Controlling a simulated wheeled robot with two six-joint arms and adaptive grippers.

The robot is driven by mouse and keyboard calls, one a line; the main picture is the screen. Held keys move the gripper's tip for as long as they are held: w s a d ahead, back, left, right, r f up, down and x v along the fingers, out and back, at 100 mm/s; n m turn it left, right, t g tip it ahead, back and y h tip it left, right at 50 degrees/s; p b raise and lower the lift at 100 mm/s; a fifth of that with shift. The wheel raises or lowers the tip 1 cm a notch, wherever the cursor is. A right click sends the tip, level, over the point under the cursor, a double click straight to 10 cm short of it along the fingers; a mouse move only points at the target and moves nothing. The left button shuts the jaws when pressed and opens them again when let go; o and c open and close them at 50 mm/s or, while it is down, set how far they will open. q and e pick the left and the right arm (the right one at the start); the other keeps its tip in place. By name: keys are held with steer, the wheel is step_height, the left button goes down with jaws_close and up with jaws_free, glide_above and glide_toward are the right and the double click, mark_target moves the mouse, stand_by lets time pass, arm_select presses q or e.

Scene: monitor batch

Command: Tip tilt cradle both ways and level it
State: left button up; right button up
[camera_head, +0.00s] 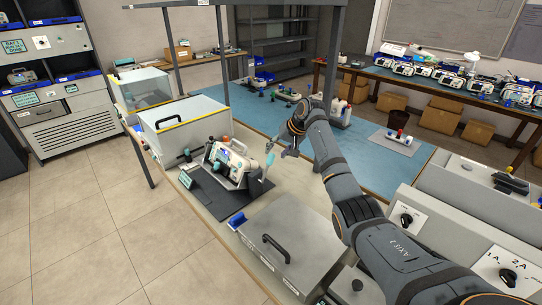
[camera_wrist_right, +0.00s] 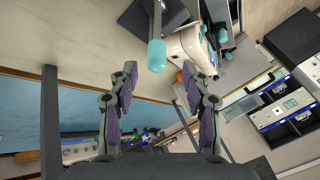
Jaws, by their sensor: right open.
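The tilt cradle (camera_head: 210,192) stands on the bench with a dark base plate. It bears a white monitor (camera_head: 230,160) that sits tilted in the head view. A lever with a teal grip (camera_head: 267,184) rises at the cradle's right side. My right gripper (camera_head: 277,152) hangs above and just right of the lever, open and empty. In the right wrist view, the teal grip (camera_wrist_right: 156,56) lies ahead of the gap between the open fingers (camera_wrist_right: 160,78), apparently untouched. The monitor (camera_wrist_right: 188,45) shows beside it. My left gripper is out of view.
A clear-lidded box (camera_head: 183,125) stands behind the cradle. A grey lidded case (camera_head: 290,245) with a black handle is in front. A dark post rises near my right arm.

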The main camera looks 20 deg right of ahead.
mark_target(273, 155)
steer(key=x, duration=0.3)
steer(key=d+x, duration=0.1)
steer(key=x, duration=0.1)
steer(key=shift+w+a+f, duration=0.1)
steer(key=shift+w+f, duration=0.2)
steer(key=shift+w, duration=0.15)
steer(key=shift+a+f, duration=0.1)
steer(key=shift+f, duration=0.05)
steer(key=shift+w+a+f, duration=0.1)
steer(key=shift+w+f, duration=0.05)
steer(key=shift+f, duration=0.05)
steer(key=c, duration=0.4)
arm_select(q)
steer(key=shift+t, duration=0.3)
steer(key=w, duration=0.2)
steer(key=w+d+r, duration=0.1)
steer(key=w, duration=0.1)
arm_select(e)
jaws_close()
